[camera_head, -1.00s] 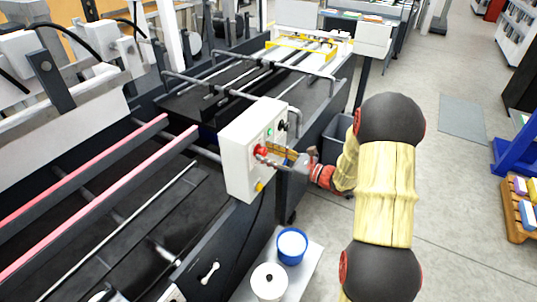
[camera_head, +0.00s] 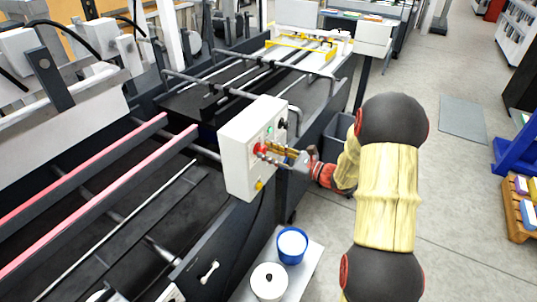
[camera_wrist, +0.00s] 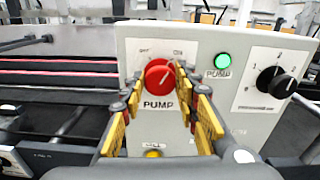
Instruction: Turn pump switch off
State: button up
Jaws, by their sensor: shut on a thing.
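The pump switch (camera_wrist: 157,74) is a round red knob on the front of a white control box (camera_wrist: 130,45), with "PUMP" printed below it. Small labels stand at its upper left and upper right; its white mark appears to point to the upper right. In the head view the red knob (camera_head: 259,148) shows on the box, partly behind my gripper (camera_head: 271,149). In the wrist view my gripper (camera_wrist: 159,84) has its yellow fingers on either side of the knob, shut on it. A green lamp (camera_wrist: 222,61) marked "PUMP" is lit right of the knob.
A black dial (camera_wrist: 277,80) is at the right of the box, and a yellow button (camera_wrist: 153,153) sits below the knob. A white pot (camera_head: 269,283) and a blue-rimmed pot (camera_head: 292,246) stand on a low shelf. The floor right of my arm is open.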

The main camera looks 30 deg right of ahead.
jog(key=n+b, duration=0.2)
jog(key=b, duration=0.1)
jog(key=n+b, duration=0.2)
jog(key=shift+f, duration=0.25)
jog(key=n+b, duration=0.3)
jog(key=b, duration=0.2)
jog(key=shift+s+a+f+n, duration=0.1)
jog(key=shift+n, duration=0.3)
jog(key=n+b, duration=0.3)
jog(key=b, duration=0.2)
jog(key=shift+n+b, duration=0.3)
jog(key=shift+b, duration=0.05)
jog(key=shift+n+b, duration=0.6)
jog(key=shift+b, duration=0.25)
jog(key=o, duration=1.1)
jog(key=shift+r, duration=0.2)
jog(key=shift+o, duration=0.2)
jog(key=v, duration=1.2)
